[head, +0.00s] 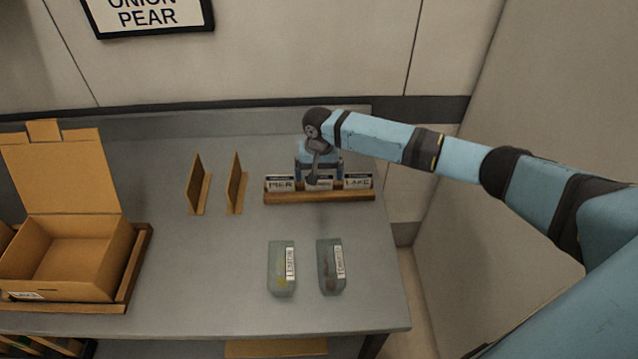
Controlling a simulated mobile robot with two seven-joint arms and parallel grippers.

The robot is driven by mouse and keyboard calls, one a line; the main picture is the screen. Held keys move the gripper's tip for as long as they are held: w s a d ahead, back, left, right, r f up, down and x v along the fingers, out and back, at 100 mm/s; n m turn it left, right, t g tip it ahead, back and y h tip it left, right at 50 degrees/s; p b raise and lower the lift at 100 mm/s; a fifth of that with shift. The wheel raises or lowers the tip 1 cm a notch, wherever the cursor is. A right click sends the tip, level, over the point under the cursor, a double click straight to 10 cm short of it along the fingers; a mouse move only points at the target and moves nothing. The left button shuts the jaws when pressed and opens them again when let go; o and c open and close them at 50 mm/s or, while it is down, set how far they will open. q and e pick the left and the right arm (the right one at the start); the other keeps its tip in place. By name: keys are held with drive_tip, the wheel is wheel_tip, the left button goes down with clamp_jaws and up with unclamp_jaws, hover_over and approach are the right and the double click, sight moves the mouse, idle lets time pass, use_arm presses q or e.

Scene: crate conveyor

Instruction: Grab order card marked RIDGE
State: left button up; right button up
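Three order cards stand in a row in a wooden card holder (320,196) at the back right of the table. The left card (281,184) shows letters like "MER", partly cut off. The right card (357,182) seems to read "LAKE". The middle card (319,184) is partly covered by my gripper and its word cannot be read. My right gripper (318,178) points down at the middle card, in front of or around its top. Whether its fingers are open or shut on the card cannot be told. My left gripper is not in view.
An open cardboard box (75,255) sits on a wooden tray (137,262) at the left. Two upright wooden dividers (197,184) stand left of the holder. Two labelled grey-green containers (282,270) (331,268) stand in front. The table's middle is clear; a wall sign (150,17) hangs behind.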

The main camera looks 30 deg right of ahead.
drive_tip(key=shift+f, duration=0.85)
drive_tip(key=c, duration=0.8)
drive_tip(key=shift+r, duration=0.15)
